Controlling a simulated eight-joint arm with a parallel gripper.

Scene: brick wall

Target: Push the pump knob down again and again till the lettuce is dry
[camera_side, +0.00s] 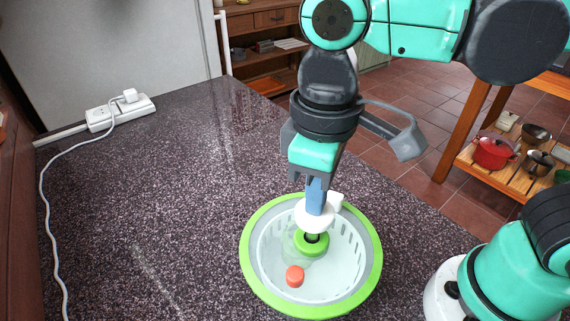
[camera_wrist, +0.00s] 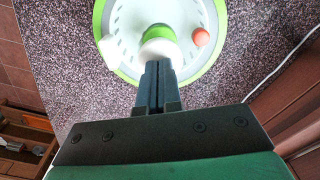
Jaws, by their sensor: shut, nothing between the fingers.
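The salad spinner stands on the speckled counter, with a green rim (camera_side: 253,272) and a clear lid. Its pump knob (camera_side: 313,218) is white on top, with a green collar (camera_side: 312,243) below it. An orange-red button (camera_side: 294,276) sits on the lid; it also shows in the wrist view (camera_wrist: 201,37). My gripper (camera_side: 316,205) is shut and empty, pointing down, with its fingertips at the top of the white knob. In the wrist view the fingers (camera_wrist: 158,68) cover part of the knob. No lettuce can be made out through the lid.
A white power strip (camera_side: 120,112) with a plug and cable lies at the counter's back left. The counter (camera_side: 170,200) left of the spinner is clear. A wooden shelf with pots (camera_side: 491,150) stands off the counter at right.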

